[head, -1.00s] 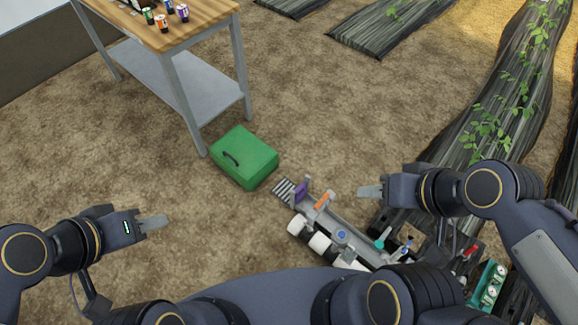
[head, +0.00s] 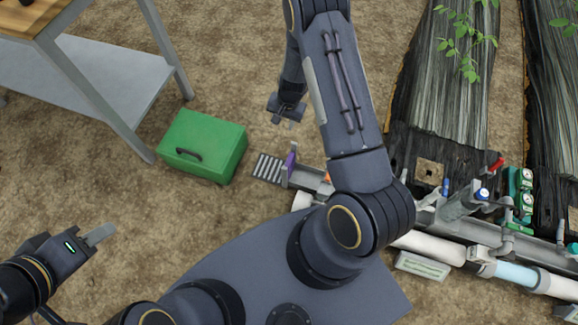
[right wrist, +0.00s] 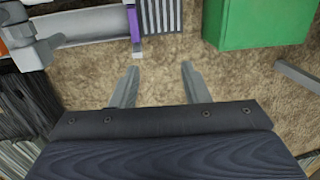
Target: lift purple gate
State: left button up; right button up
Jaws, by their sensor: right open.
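The purple gate (head: 291,162) stands upright at the left end of the grey skid channel, beside a striped grate (head: 267,168). In the right wrist view the purple gate (right wrist: 135,22) is a narrow strip at the top, left of centre. My right gripper (head: 283,121) is above the ground beyond the gate in the head view. The right wrist view shows its two fingers (right wrist: 160,70) apart with only soil between them, not touching the gate. My left gripper (head: 101,235) is low at the left, far from the gate, seen edge-on, so its opening is unclear.
A green box (head: 208,140) with a dark handle lies left of the grate. A table (head: 95,85) stands at the upper left. My right arm hides part of the skid. Pipes and green-capped fittings (head: 518,195) are at the right. Bare soil lies around my left gripper.

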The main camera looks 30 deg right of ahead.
jog(key=g+h+b, duration=0.1)
jog(key=b, duration=0.2)
send_over(289, 160)
notch_tip(289, 160, down, 16)
jog(key=shift+r, duration=0.1)
pick_arm(q)
notch_tip(289, 160, down, 7)
jog(key=b, duration=0.2)
pick_arm(e)
notch_tip(289, 160, down, 8)
jog(key=shift+s+r, duration=0.1)
grip_shut()
